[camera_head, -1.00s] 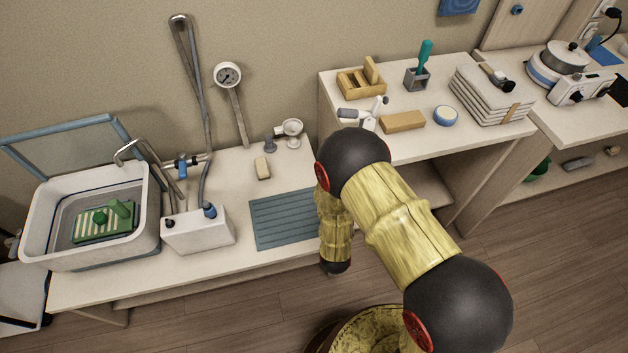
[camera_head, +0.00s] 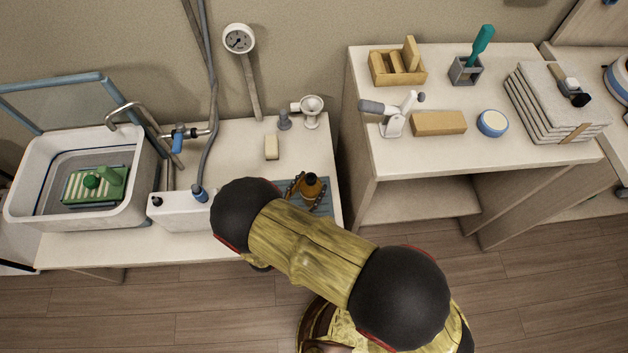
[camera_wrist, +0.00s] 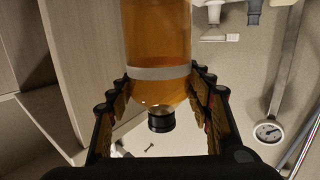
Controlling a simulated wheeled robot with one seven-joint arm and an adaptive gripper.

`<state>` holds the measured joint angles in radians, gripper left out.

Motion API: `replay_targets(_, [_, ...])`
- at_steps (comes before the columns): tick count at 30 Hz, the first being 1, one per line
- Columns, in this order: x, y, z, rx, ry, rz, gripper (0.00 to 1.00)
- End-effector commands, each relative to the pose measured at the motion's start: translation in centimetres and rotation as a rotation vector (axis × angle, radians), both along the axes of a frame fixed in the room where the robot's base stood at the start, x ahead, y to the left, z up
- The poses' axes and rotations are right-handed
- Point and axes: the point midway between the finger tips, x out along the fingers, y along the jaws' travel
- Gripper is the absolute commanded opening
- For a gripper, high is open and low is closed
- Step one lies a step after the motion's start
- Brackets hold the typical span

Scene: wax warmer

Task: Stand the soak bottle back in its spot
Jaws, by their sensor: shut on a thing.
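The soak bottle (camera_head: 311,190) is amber with a dark cap. It is between the fingers of my gripper (camera_head: 308,190), over the blue-grey ribbed mat (camera_head: 326,208) on the left counter. In the wrist view the amber bottle (camera_wrist: 158,45) shows a pale band and black cap, with the fingers of my gripper (camera_wrist: 162,98) shut on it from both sides. That view looks inverted, and the bottle seems upright. The bottle's base is hidden in the head view, so I cannot tell whether it touches the mat. My arm covers much of the mat.
A cream block (camera_head: 271,147), a small grey knob (camera_head: 284,119) and a white cup-shaped fitting (camera_head: 312,110) stand behind the mat. A white tank (camera_head: 182,211) and a basin (camera_head: 140,165) are to the left. The higher shelf unit (camera_head: 362,170) is close on the right.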

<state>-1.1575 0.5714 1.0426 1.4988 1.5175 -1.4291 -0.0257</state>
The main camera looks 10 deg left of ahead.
Motion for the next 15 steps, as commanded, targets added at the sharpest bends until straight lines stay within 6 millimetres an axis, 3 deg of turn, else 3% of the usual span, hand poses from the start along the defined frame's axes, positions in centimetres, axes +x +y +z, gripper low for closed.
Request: replay_targets(15, [-0.1, 0.06, -0.4, -0.004, -0.016, 0.006, 0.0])
